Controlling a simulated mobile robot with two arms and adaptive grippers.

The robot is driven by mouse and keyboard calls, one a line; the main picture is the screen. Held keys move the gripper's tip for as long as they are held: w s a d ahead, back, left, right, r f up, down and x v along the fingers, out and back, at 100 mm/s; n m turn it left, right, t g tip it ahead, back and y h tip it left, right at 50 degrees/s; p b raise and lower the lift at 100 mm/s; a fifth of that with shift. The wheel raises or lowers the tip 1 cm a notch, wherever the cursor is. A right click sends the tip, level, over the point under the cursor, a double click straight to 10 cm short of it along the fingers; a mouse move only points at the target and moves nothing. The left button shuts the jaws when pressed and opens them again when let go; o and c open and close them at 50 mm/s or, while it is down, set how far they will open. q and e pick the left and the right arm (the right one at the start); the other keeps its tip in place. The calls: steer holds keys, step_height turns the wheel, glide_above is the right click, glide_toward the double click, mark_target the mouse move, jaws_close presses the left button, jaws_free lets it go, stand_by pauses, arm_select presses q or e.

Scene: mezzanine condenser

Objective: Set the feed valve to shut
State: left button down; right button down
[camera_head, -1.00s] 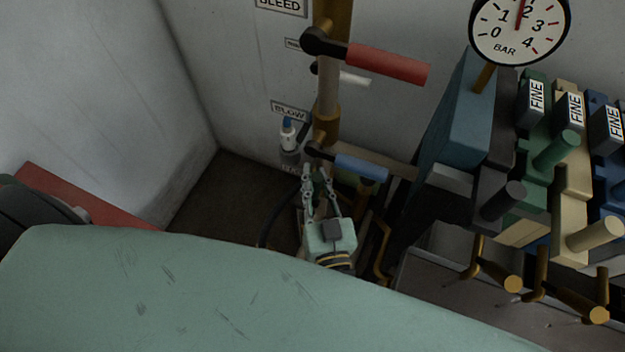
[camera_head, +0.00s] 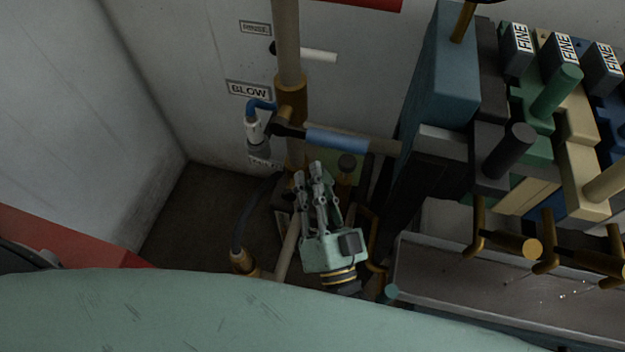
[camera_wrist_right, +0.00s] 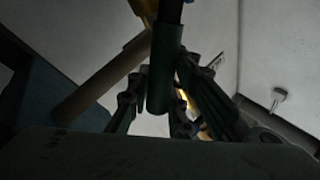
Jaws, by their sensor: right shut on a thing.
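My right gripper (camera_head: 312,172) is low beside the vertical pipe, below the blue-handled lever (camera_head: 337,139). In the right wrist view the fingers (camera_wrist_right: 160,103) are closed around a dark green cylindrical handle (camera_wrist_right: 163,80) on a dark stem. In the head view the fingers mostly hide that handle. I cannot read a feed label, so I cannot confirm that this is the feed valve or tell its setting. My left gripper is not in view.
Blocks with coloured handles (camera_head: 558,92) crowd the right. The floor (camera_head: 185,215) at left is clear.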

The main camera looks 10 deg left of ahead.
steer(key=shift+s+f, duration=0.1)
steer(key=shift+f, duration=0.05)
steer(key=c, duration=1.6)
jaws_free()
steer(key=shift+o, duration=0.2)
steer(key=v, duration=1.2)
